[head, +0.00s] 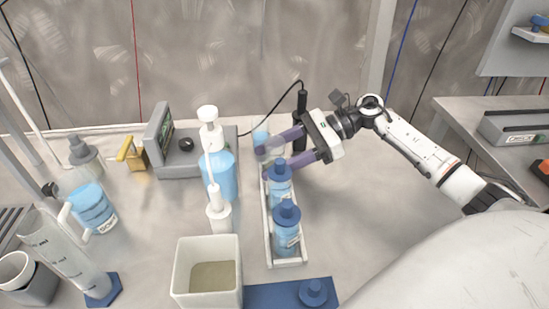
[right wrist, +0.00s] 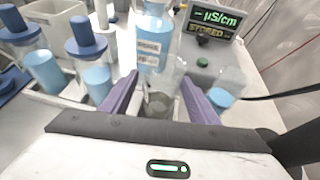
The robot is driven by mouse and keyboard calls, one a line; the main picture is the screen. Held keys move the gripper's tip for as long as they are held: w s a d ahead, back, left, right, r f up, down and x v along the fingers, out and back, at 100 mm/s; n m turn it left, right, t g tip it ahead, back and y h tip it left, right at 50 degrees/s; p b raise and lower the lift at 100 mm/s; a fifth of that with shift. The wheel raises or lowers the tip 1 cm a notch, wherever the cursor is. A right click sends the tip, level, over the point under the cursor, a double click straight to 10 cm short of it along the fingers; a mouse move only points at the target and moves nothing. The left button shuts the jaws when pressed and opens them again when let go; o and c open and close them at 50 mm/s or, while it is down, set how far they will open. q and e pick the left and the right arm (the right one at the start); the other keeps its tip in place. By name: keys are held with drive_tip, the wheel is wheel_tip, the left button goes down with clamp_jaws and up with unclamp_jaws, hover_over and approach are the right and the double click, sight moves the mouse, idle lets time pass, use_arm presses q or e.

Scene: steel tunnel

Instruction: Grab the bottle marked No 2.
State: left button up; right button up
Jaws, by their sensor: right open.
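Two blue-capped bottles with light blue liquid, a nearer one (head: 287,238) and a farther one (head: 280,188), stand in a white rack (head: 268,243) in the head view. They also show at the left of the right wrist view, the nearer bottle (right wrist: 40,68) and the farther bottle (right wrist: 97,76). Their labels are too small to read, so I cannot tell which is No 2. My right gripper (head: 264,162) is open at the rack's far end, beyond the farther bottle. Between its purple fingers (right wrist: 160,80) is a clear greyish shape I cannot identify. My left gripper is out of view.
A wash bottle (head: 221,176) stands left of the rack. A clear vessel with blue liquid (right wrist: 222,97) is close to one finger. A meter (head: 160,135) stands behind, a square beige container (head: 207,243) in front. The bench right of the rack is clear.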

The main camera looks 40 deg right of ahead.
sight(266, 160)
drive_tip(key=x, duration=0.3)
drive_tip(key=shift+w+a, duration=0.1)
drive_tip(key=shift+w, duration=0.05)
drive_tip(key=c, duration=1.1)
drive_tip(key=shift+r, duration=0.1)
drive_tip(key=shift+c, duration=0.2)
